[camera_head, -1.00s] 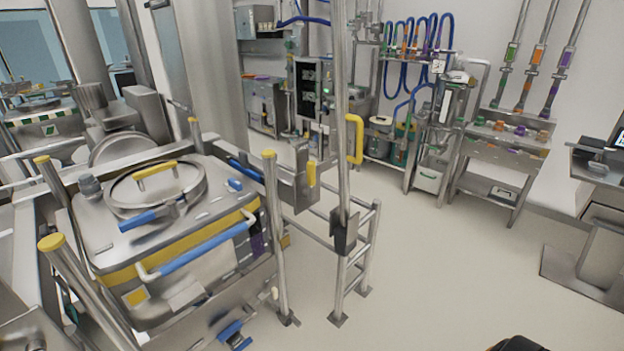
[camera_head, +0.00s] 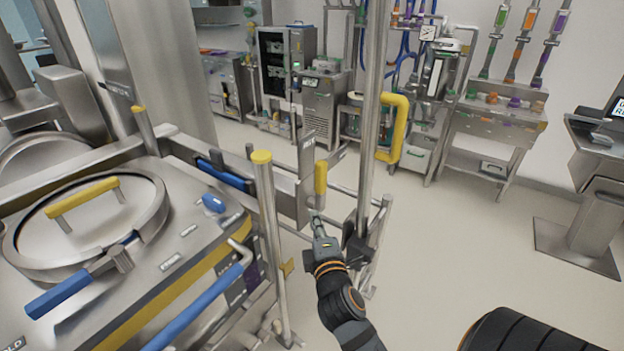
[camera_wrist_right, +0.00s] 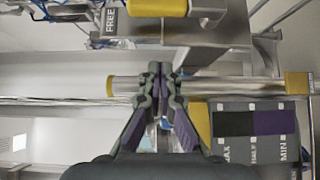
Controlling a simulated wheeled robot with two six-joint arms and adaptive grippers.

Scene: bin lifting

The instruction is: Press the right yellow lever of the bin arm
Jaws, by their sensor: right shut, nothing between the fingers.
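The yellow lever (camera_head: 321,177) stands upright on the metal end of the bin arm (camera_head: 291,200) in the head view. A yellow piece at the top edge of the right wrist view (camera_wrist_right: 157,8) looks like this lever. My right gripper (camera_head: 316,218) reaches up from below, its tip just under the lever's lower end in the picture; I cannot tell whether it touches. Its fingers (camera_wrist_right: 158,70) are together and empty in the wrist view, with the yellow piece beyond them. My left gripper is not in view.
A yellow-capped post (camera_head: 268,215) stands left of my right gripper. A tall metal pole with a yellow handle (camera_head: 393,128) rises close on the right. The steel bin (camera_head: 190,262) with a round lid fills the left. Open floor (camera_head: 450,250) lies to the right.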

